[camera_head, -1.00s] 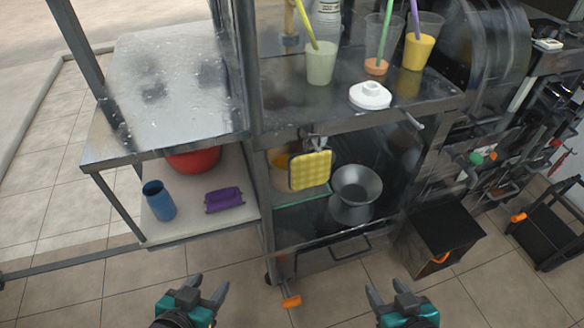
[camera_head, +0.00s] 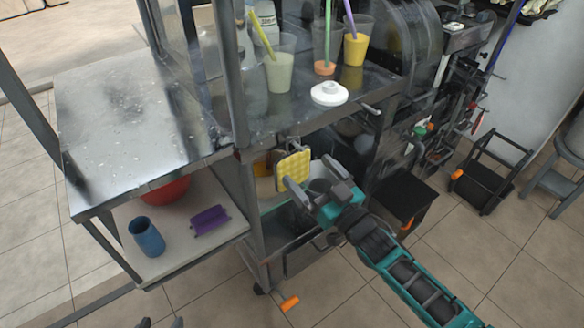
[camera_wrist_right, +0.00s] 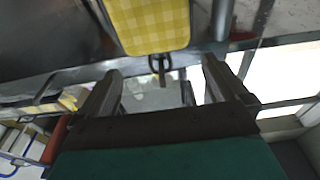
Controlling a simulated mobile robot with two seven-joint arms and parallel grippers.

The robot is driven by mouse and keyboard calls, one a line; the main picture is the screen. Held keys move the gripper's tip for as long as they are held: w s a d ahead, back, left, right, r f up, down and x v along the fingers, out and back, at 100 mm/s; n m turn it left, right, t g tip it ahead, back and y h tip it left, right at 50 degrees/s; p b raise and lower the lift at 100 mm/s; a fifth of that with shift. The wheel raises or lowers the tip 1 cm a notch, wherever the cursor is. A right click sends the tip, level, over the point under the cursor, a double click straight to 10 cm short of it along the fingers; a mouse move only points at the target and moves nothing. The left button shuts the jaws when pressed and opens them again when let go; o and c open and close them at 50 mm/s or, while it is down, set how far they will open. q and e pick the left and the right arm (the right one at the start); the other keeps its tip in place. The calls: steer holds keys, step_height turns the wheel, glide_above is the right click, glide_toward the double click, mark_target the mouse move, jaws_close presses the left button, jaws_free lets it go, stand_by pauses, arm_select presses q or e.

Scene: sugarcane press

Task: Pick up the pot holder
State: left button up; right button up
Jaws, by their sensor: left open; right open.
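The yellow checked pot holder (camera_head: 291,167) hangs from a hook under the front edge of the cart's upper metal shelf. My right gripper (camera_head: 313,177) is open just in front of it, and one finger overlaps its lower part in the head view. In the right wrist view the pot holder (camera_wrist_right: 150,22) is at the top, beyond the open fingers (camera_wrist_right: 163,82), with its hook or loop below it. I cannot tell whether a finger touches it. My left gripper (camera_head: 161,322) is open and empty at the bottom edge of the head view, mostly cut off.
Above, the metal shelf (camera_head: 262,105) holds cups with straws and a white lid (camera_head: 329,93). On the lower left shelf are a blue cup (camera_head: 147,237), a purple object (camera_head: 209,219) and a red bowl (camera_head: 165,190). A black box (camera_head: 405,195) stands to the right.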

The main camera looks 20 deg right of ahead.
mark_target(297, 155)
steer(key=shift+x, duration=3.05)
steer(key=shift+d+r, duration=0.15)
steer(key=shift+c, duration=0.2)
steer(key=c, duration=0.5)
steer(key=shift+r, duration=0.1)
steer(key=shift+c, duration=0.2)
